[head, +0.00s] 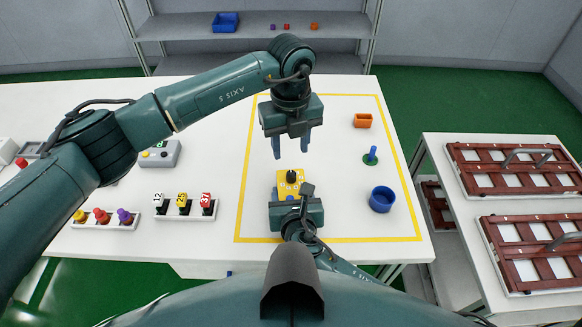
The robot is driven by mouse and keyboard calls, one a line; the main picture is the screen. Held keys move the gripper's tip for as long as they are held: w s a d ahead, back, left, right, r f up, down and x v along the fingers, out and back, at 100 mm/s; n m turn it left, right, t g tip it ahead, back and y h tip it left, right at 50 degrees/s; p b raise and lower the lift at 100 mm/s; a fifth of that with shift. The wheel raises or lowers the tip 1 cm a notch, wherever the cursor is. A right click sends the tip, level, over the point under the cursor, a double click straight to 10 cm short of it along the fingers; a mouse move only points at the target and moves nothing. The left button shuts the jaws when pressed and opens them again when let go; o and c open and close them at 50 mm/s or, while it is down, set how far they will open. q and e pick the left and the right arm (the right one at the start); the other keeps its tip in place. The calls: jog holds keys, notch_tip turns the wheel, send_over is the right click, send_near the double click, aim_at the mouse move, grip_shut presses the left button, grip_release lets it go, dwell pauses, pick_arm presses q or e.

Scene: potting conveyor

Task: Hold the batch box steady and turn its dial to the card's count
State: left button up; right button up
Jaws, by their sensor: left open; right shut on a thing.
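The yellow batch box (285,186) sits on the white table inside the yellow outline, with its dark dial (291,177) on top. The marks on the box are too small to read. My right gripper (290,194) is at the near side of the box and shut on it, hiding its near part. My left gripper (278,152) is open and empty, its fingers pointing down just beyond the box and apart from the dial.
At left are a rack of coloured knobs (104,217) and a grey device (160,154). A side table (480,212) holds brown trays.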

aim_at(291, 173)
pick_arm(q)
notch_tip(291, 173, down, 8)
jog(key=shift+r, duration=0.1)
jog(key=shift+c, duration=0.2)
grip_shut()
dwell(0.4)
